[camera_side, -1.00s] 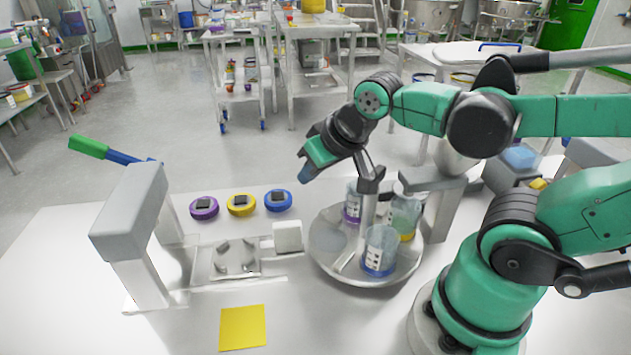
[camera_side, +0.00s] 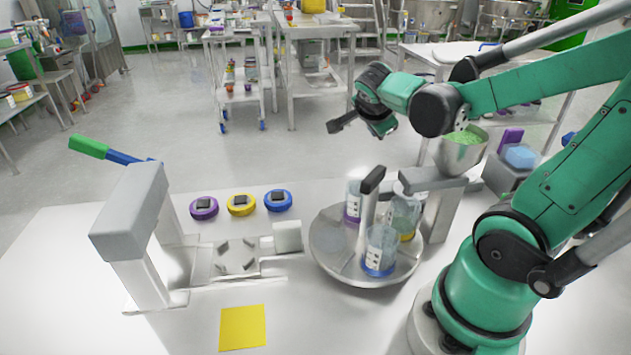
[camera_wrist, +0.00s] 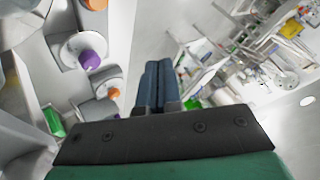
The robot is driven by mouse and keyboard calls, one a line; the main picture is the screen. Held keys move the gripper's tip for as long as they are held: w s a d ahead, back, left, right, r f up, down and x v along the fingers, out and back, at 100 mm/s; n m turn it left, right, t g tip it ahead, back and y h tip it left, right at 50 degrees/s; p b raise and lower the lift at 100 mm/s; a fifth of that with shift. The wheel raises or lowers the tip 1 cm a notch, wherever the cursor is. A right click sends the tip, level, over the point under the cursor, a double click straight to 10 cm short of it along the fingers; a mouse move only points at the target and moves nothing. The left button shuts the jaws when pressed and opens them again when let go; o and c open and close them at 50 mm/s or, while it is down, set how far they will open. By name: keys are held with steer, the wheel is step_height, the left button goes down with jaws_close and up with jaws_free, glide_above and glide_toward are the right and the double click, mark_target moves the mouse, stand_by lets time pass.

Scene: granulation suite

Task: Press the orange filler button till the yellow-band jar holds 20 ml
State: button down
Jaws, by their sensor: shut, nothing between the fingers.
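The yellow-band jar (camera_side: 405,222) stands at the back right of the round metal turntable (camera_side: 335,268), by the filler's grey head. Its fill level cannot be read. A blue-band jar (camera_side: 380,252) and a purple-band jar (camera_side: 352,208) share the turntable. The filler's hopper (camera_side: 464,150) holds green granules. My gripper (camera_side: 335,126) is shut and empty, in the air above and behind the turntable. Its closed fingers also show in the wrist view (camera_wrist: 152,86). Two orange things show there, one small (camera_wrist: 113,93) and one at the top edge; I cannot tell whether either is the button.
Purple, yellow and blue ring pieces (camera_side: 241,205) lie in a row left of the turntable. A grey press (camera_side: 130,225) with a green-ended lever stands at left. A yellow square (camera_side: 243,328) lies in front. A grey box (camera_side: 510,180) bears purple and blue blocks. The front left tabletop is clear.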

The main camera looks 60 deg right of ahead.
steer(key=shift+f, duration=0.15)
steer(key=shift+f, duration=4.25)
steer(key=shift+r, duration=0.1)
steer(key=shift+r, duration=2.4)
steer(key=shift+a, duration=0.1)
steer(key=a+r+n+t+y, duration=0.1)
steer(key=a+n+y, duration=0.3)
steer(key=a+n, duration=0.5)
steer(key=w+a+r+n+t+y, duration=0.1)
steer(key=a+r+n+t+y, duration=0.1)
steer(key=a+n, duration=0.7)
steer(key=n+t+y, duration=0.1)
steer(key=n+y, duration=0.1)
steer(key=n, duration=0.3)
steer(key=shift+a+y, duration=0.3)
steer(key=shift+a, duration=0.1)
